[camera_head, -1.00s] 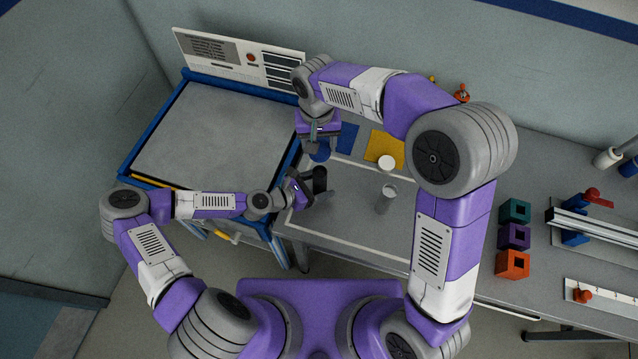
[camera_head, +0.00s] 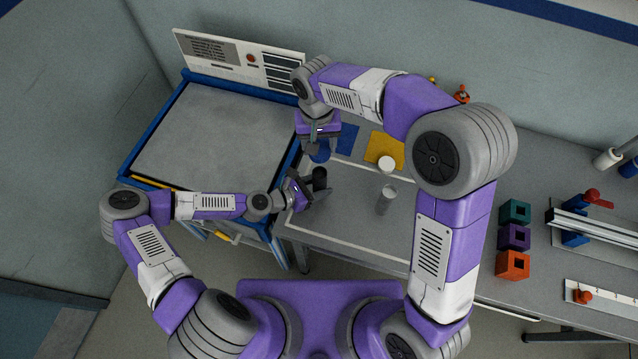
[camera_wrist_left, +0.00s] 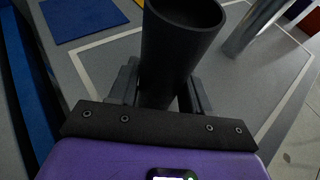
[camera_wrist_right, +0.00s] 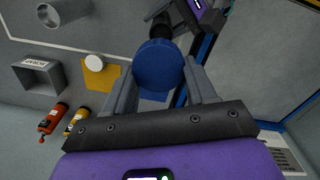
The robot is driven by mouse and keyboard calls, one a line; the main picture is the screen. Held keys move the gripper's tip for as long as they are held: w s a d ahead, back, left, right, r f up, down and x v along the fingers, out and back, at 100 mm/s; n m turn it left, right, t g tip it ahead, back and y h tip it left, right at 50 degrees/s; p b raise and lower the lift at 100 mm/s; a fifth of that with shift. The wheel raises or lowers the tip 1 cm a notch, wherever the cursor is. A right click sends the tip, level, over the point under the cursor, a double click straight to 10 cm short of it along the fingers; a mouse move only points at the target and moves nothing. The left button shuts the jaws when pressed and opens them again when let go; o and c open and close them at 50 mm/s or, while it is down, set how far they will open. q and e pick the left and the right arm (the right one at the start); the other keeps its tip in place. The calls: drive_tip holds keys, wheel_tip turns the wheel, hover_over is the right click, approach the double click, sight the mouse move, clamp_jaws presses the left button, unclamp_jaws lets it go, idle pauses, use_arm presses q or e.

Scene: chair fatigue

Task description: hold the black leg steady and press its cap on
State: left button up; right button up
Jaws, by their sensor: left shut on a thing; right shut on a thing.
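The black leg (camera_head: 319,174) is a hollow tube standing roughly upright. My left gripper (camera_head: 304,190) is shut on it; the left wrist view shows the leg (camera_wrist_left: 180,40) between the fingers (camera_wrist_left: 157,90), its open end up and empty. My right gripper (camera_head: 314,145) is shut on a round blue cap, clear between its fingers in the right wrist view (camera_wrist_right: 158,66). In the head view the right gripper is just behind the leg's top. The right wrist view shows the leg (camera_wrist_right: 160,24) beyond the cap, partly hidden by it. The cap is apart from the leg's mouth.
A silver tube (camera_head: 386,200) stands right of the leg. A white cap (camera_head: 386,162) lies on a yellow mat (camera_head: 392,145); a blue mat (camera_head: 346,138) is beside it. The grey blue-edged platform (camera_head: 215,135) is at the left. Coloured blocks (camera_head: 514,236) stand farther right.

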sight(318, 170)
drive_tip(key=f+n, duration=0.1)
drive_tip(key=n, duration=0.1)
drive_tip(key=f+n, duration=0.3)
drive_tip(key=n, duration=0.1)
drive_tip(key=shift+a+f+g, duration=0.25)
drive_tip(key=shift+g, duration=0.15)
drive_tip(key=shift+f, duration=1.85)
drive_tip(key=shift+f, duration=0.35)
drive_tip(key=shift+f, duration=1.1)
drive_tip(key=o, duration=1.1)
drive_tip(key=r, duration=1.2)
drive_tip(key=shift+w+a, duration=0.25)
drive_tip(key=shift+w, duration=0.1)
use_arm(q)
drive_tip(key=o, duration=1.3)
use_arm(e)
drive_tip(key=shift+f, duration=0.1)
